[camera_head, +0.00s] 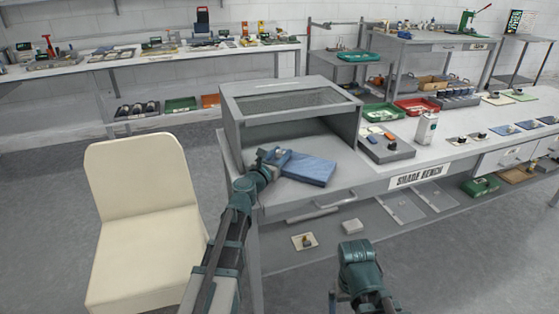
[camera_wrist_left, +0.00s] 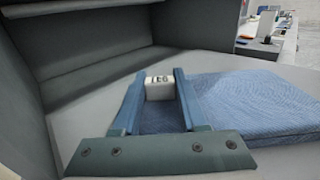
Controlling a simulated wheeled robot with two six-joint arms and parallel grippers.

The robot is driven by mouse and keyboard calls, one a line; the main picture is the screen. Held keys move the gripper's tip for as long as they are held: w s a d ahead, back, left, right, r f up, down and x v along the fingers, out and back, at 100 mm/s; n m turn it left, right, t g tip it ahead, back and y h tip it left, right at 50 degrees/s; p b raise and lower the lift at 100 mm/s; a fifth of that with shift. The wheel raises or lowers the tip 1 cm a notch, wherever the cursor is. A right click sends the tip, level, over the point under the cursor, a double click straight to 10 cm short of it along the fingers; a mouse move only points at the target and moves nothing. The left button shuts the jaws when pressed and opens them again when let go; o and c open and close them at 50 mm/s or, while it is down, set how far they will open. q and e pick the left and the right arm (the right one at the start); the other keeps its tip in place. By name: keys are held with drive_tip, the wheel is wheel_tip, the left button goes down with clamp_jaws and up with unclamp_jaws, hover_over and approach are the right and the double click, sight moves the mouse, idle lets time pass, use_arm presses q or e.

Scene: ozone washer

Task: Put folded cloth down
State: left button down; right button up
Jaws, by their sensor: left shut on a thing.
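A folded blue cloth (camera_head: 308,168) is at the mouth of the grey box-like hood (camera_head: 232,132) on the bench. It also shows in the left wrist view (camera_wrist_left: 255,105), to the right of the fingers. My left gripper (camera_head: 277,156) is shut at the cloth's left end. In the left wrist view, a small white piece with dark marks (camera_wrist_left: 160,88) is between the fingertips, with blue fabric below it. I cannot tell whether the cloth's whole underside touches the bench. My right arm's teal wrist (camera_head: 358,262) is low in front of the bench; its fingers are not clear.
The hood's walls stand behind and left of the cloth. A dark tray (camera_head: 398,150) and a white canister (camera_head: 427,128) stand to the right on the bench (camera_head: 375,180). A cream chair (camera_head: 140,190) is at the left. A lower shelf (camera_head: 375,238) holds small items.

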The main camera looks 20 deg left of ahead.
use_arm(q)
drive_tip(key=shift+f, duration=0.1)
drive_tip(key=shift+c, duration=2.2)
unclamp_jaws()
drive_tip(key=shift+r, duration=0.3)
drive_tip(key=s, duration=0.4)
drive_tip(key=s+a, duration=0.1)
drive_tip(key=s, duration=0.3)
drive_tip(key=s+a, duration=0.1)
drive_tip(key=s, duration=0.2)
drive_tip(key=shift+s+a+f, duration=0.15)
drive_tip(key=shift+s, duration=0.25)
